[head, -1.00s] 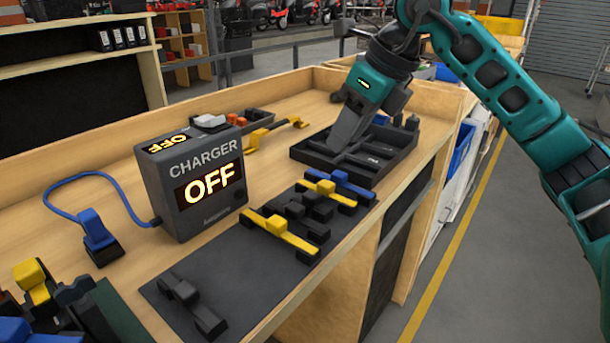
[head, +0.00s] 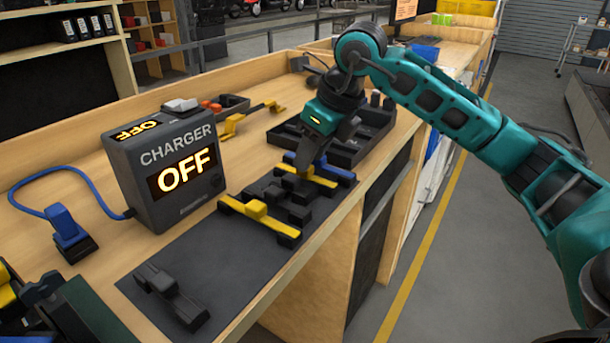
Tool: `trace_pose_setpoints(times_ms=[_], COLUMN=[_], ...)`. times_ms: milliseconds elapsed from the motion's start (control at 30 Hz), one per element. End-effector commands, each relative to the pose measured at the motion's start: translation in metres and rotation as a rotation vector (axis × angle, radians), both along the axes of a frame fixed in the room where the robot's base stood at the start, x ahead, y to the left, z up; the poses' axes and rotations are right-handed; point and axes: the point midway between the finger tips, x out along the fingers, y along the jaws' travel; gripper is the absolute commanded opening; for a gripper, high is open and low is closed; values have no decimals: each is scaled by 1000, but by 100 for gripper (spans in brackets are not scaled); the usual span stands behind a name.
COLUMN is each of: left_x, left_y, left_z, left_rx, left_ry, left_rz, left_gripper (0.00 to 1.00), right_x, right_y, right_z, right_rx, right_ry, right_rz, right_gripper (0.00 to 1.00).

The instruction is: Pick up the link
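Several dark link pieces (head: 299,215) lie close together on the dark mat (head: 222,262), between a yellow-topped slat (head: 259,216) and a second yellow slat (head: 315,181). I cannot tell which piece is the link. A blue slat (head: 337,173) lies beyond them. My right gripper (head: 300,172) reaches down from the upper right over the far end of this group. Its fingertips blend with the dark parts, so I cannot tell whether they touch or hold one. My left gripper is not in view.
The charger box (head: 168,170) reading OFF stands left of the mat, with a blue cable to a blue plug (head: 68,232). A dark compartment tray (head: 375,122) is behind my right gripper. A separate dark piece (head: 172,294) lies at the mat's near end.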

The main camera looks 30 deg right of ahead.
Motion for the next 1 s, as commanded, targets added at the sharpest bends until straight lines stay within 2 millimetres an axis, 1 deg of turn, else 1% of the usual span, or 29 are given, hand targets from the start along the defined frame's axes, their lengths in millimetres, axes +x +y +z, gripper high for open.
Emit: trace_pose_setpoints(times_ms=[33, 100, 200, 367, 767, 1000], left_x=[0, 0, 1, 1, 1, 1], left_y=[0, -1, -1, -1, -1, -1], left_z=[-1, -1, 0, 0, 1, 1], left_rx=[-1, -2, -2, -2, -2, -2], left_ry=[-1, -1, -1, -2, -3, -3], left_rz=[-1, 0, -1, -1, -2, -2], left_gripper=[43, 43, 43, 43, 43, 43], right_x=[3, 6, 8, 8, 8, 8], right_y=[2, 3, 4, 4, 4, 4], right_z=[-10, -18, -22, -21, -21, -21], right_rx=[1, 1, 2, 1, 1, 2], right_ry=[4, 3, 0, -1, -1, -1], right_rz=[1, 2, 2, 1, 1, 0], right_gripper=[38, 38, 38, 38, 1, 0])
